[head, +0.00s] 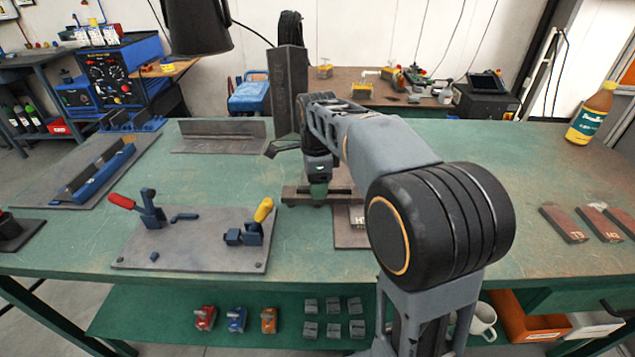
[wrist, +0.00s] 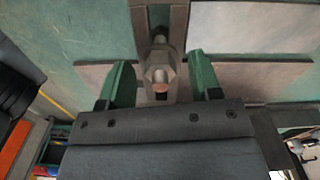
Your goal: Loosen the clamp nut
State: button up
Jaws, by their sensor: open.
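The clamp nut (wrist: 158,73) is a grey metal hex piece on a threaded stud with a copper-coloured end, in the middle of the wrist view. It sits at the dark metal bar of the clamp (wrist: 149,15). My gripper (wrist: 162,82) has two green fingers, one on each side of the nut, with a clear gap on both sides. The jaws are open and hold nothing. The nut is hidden there by my arm.
The green bench (head: 320,245) carries a plate with red- and yellow-handled toggle clamps (head: 195,240) at left. A steel angle piece (head: 220,135) lies behind it.

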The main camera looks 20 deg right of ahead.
jog(key=shift+c, duration=0.3)
jog(key=c, duration=0.9)
